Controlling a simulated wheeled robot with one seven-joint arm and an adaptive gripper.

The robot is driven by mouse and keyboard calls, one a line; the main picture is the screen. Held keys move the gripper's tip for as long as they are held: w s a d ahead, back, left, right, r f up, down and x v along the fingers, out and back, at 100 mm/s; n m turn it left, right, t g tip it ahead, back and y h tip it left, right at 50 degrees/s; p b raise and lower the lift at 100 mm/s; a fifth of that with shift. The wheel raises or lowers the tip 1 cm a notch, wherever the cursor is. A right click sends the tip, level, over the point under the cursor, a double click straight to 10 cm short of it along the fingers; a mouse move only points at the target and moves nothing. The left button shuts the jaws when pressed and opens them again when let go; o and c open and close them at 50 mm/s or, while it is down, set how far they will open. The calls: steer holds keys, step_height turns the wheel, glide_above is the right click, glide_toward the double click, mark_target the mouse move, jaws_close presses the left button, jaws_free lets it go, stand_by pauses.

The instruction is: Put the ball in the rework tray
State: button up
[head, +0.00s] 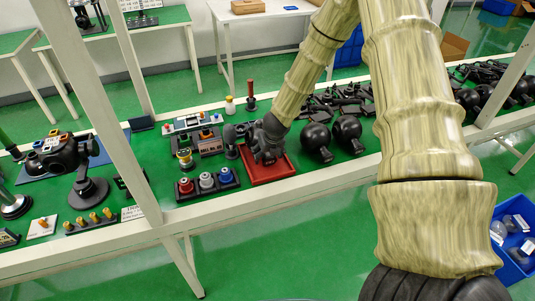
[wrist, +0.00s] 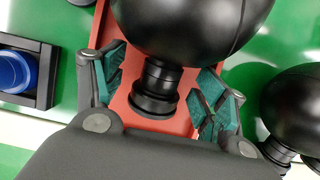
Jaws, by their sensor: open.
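The red tray (head: 284,171), the likely rework tray, lies on the green bench. It also shows in the wrist view (wrist: 106,30). My gripper (head: 268,152) is low over this tray in the head view and hides much of it. In the wrist view, a large black ball (wrist: 190,25) with a stepped black neck is just ahead of my open gripper (wrist: 165,82). The neck lies between the spread fingers, with gaps visible on both sides. The ball is over the tray's red floor; whether it rests there is hard to tell.
Two more black balls (head: 316,136) (head: 347,128) stand right of the tray. A black rack with red, white and blue round parts (head: 206,181) is at its left. Several dark parts lie behind. White rails (head: 330,178) edge the bench.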

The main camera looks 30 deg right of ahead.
steer(key=shift+r, duration=0.1)
steer(key=v, duration=1.2)
steer(key=shift+b, duration=0.3)
steer(key=shift+s, duration=0.15)
